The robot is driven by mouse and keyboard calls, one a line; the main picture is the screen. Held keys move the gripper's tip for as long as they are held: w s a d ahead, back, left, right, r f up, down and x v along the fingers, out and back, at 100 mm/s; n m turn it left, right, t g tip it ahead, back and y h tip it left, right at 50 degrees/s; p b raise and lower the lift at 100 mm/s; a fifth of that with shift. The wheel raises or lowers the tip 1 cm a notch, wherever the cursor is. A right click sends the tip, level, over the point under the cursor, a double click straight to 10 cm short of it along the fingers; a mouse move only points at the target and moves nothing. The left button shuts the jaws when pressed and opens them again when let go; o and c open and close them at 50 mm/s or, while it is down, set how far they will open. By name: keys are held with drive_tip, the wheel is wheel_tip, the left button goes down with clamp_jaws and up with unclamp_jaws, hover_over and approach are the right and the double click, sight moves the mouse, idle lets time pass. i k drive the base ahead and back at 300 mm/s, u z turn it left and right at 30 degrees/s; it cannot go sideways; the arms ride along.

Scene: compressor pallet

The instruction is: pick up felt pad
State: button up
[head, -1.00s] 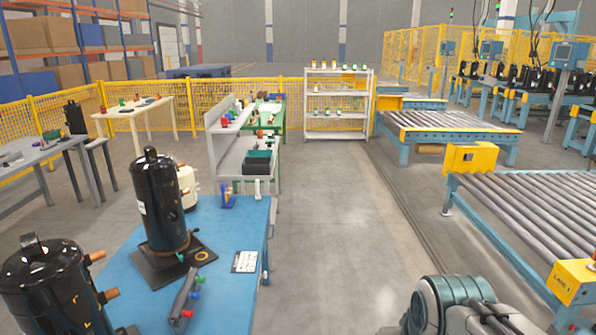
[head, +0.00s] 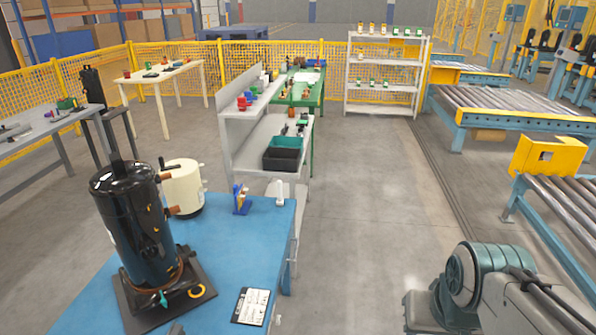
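I cannot make out a felt pad for certain in the head view. A dark flat square base (head: 135,312) lies under the black compressor (head: 140,220) on the blue table (head: 225,235); I cannot tell its material. A yellow-orange ring (head: 197,291) lies on that base. Part of my arm shows at the lower right, beyond the table's right edge, but my gripper is out of view.
A cream tank (head: 184,187), a blue holder (head: 241,200) and a printed card (head: 252,306) are on the blue table. A grey bench (head: 252,155) with a dark bin (head: 282,160) stands behind. Open floor (head: 365,220) lies between table and roller conveyor (head: 575,205).

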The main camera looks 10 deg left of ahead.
sight(281, 201)
drive_tip(key=i, duration=3.8)
drive_tip(key=u, duration=3.55)
